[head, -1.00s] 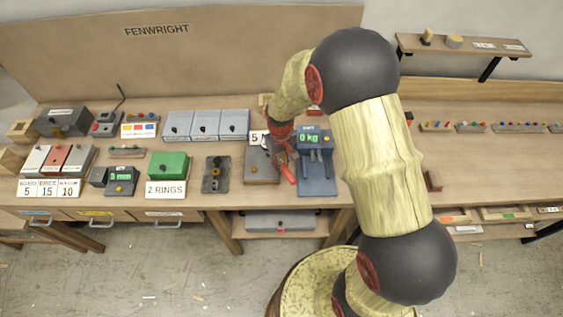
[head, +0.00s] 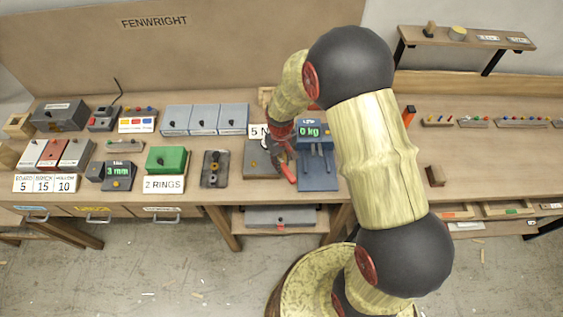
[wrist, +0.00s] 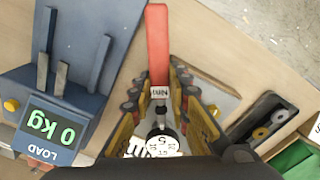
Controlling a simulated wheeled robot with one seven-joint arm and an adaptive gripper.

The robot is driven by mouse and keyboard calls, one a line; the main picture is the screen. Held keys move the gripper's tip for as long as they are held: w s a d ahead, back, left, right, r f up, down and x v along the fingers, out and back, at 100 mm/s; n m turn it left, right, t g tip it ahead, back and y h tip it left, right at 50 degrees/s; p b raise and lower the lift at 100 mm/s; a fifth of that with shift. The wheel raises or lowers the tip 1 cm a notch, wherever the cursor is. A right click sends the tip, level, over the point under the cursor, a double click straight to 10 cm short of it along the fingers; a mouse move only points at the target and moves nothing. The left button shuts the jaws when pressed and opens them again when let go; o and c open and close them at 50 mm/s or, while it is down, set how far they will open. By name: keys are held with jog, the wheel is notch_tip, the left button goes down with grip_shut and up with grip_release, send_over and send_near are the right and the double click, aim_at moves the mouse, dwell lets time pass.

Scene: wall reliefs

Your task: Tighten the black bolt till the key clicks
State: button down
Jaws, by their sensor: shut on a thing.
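The key has a red handle marked "Nm" (wrist: 157,45) and a white dial (wrist: 162,142) with numbers including 5, 10 and 15. In the wrist view, my gripper (wrist: 166,98) is shut around the key between handle and dial. In the head view, my gripper (head: 282,157) is over the right part of a grey plate (head: 259,171), and the red handle (head: 289,174) points toward the bench front. I cannot make out the black bolt, nor whether the key sits on it. A sign starting "5 N" (head: 257,131) stands behind the plate, partly covered.
A blue load stand (head: 319,183) reading 0 kg is close to the right of the key. A dark ring holder (head: 214,168) and a green box (head: 167,160) are left of the plate.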

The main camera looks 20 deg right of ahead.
jog(key=shift+a+m, duration=0.75)
jog(key=shift+m, duration=0.15)
dwell(1.1)
jog(key=shift+w+a+m, duration=0.1)
jog(key=shift+a+m, duration=1.2)
jog(key=shift+m, duration=0.2)
dwell(2.2)
jog(key=shift+d, duration=0.1)
jog(key=shift+d+n, duration=0.6)
jog(key=shift+n, duration=0.2)
jog(key=shift+r, duration=0.15)
jog(key=shift+r+p, duration=1.5)
jog(key=shift+r, duration=0.9)
jog(key=shift+f, duration=0.1)
